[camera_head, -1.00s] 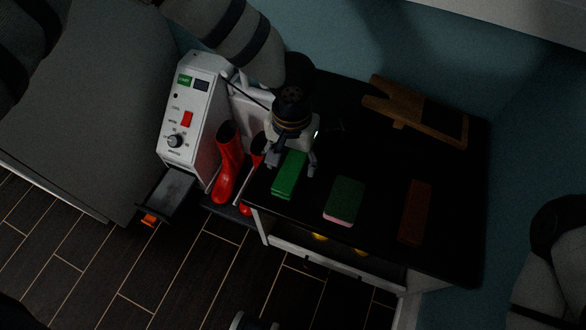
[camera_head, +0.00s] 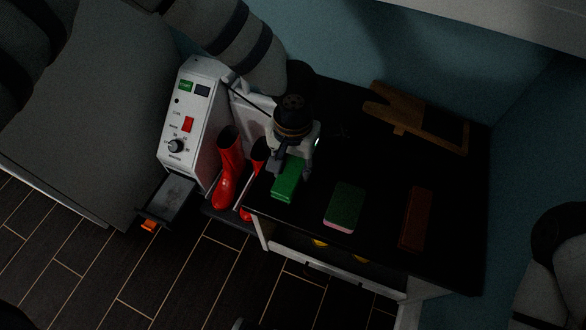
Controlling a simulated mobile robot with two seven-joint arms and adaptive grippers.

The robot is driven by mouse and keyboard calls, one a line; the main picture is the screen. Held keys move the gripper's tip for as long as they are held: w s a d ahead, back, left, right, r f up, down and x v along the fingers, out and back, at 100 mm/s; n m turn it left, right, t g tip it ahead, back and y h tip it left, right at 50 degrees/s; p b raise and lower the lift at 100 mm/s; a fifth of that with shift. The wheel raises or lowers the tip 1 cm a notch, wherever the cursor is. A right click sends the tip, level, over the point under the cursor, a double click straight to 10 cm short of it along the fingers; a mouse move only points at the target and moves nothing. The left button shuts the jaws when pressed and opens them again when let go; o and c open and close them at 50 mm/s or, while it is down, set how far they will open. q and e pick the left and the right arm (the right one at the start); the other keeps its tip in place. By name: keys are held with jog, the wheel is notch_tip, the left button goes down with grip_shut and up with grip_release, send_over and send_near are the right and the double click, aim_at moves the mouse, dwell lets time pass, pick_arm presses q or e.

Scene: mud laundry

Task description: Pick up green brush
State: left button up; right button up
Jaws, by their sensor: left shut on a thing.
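The green brush (camera_head: 286,185) is a bright green block near the front left edge of the black table top (camera_head: 380,240). My left gripper (camera_head: 291,170) is over it from above, with its fingers shut on the brush's sides. The gripper body hides the brush's far end. I cannot tell whether the brush is clear of the table top. My right gripper is not in view; only part of my right arm shows at the lower right.
A dark green and pink sponge (camera_head: 344,204) and a red-brown block (camera_head: 415,218) lie to the right. Red boots (camera_head: 229,170) and a white control box (camera_head: 188,115) stand left. Bare table surrounds the sponge.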

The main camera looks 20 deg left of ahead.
pick_arm(q)
jog(key=s+r, duration=0.1)
jog(key=r, duration=0.1)
jog(key=s+r+p, duration=0.1)
jog(key=s+r, duration=0.1)
jog(key=r, duration=0.1)
jog(key=s+r+p, duration=0.1)
jog(key=r, duration=0.1)
jog(key=shift+s+a+r, duration=0.1)
jog(key=shift+s+r, duration=0.1)
jog(key=shift+r, duration=0.05)
jog(key=s+r+p, duration=0.1)
jog(key=s+r, duration=0.2)
jog(key=s, duration=0.6)
jog(key=shift+s+a+r+p, duration=0.25)
jog(key=shift+s+r+p, duration=0.05)
jog(key=shift+r+p, duration=0.1)
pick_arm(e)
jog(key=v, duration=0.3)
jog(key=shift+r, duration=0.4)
